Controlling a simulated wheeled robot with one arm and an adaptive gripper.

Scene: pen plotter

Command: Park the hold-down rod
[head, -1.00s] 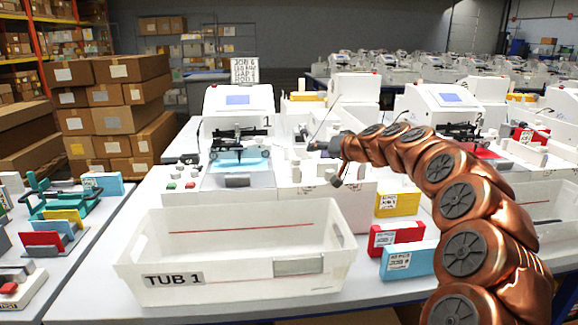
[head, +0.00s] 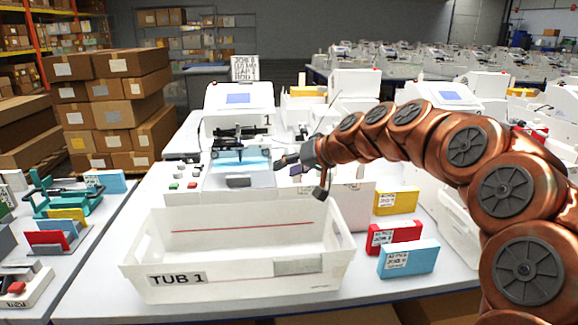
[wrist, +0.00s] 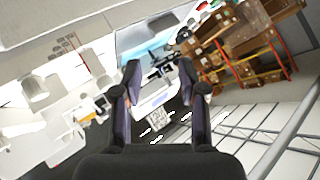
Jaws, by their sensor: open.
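Plotter 1 (head: 238,112) is a white machine with a small blue screen, a black carriage (head: 238,138) across its front and a light-blue sheet (head: 250,160) below. My gripper (head: 300,176) is open and empty, just right of the blue sheet in the head view, its dark fingers apart. In the wrist view my gripper (wrist: 158,72) also shows open, with the black carriage (wrist: 164,68) and blue sheet (wrist: 145,48) seen beyond the fingertips. A thin slanted dark line stands behind my gripper in the head view; I cannot tell whether it is the hold-down rod.
White tub 1 (head: 158,250) stands in front of the plotter. Yellow (head: 396,201), red (head: 393,237) and blue (head: 409,260) boxes stand to its right. A side table with a teal rack (head: 62,195) is at left. Stacked cartons (head: 112,115) stand behind it.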

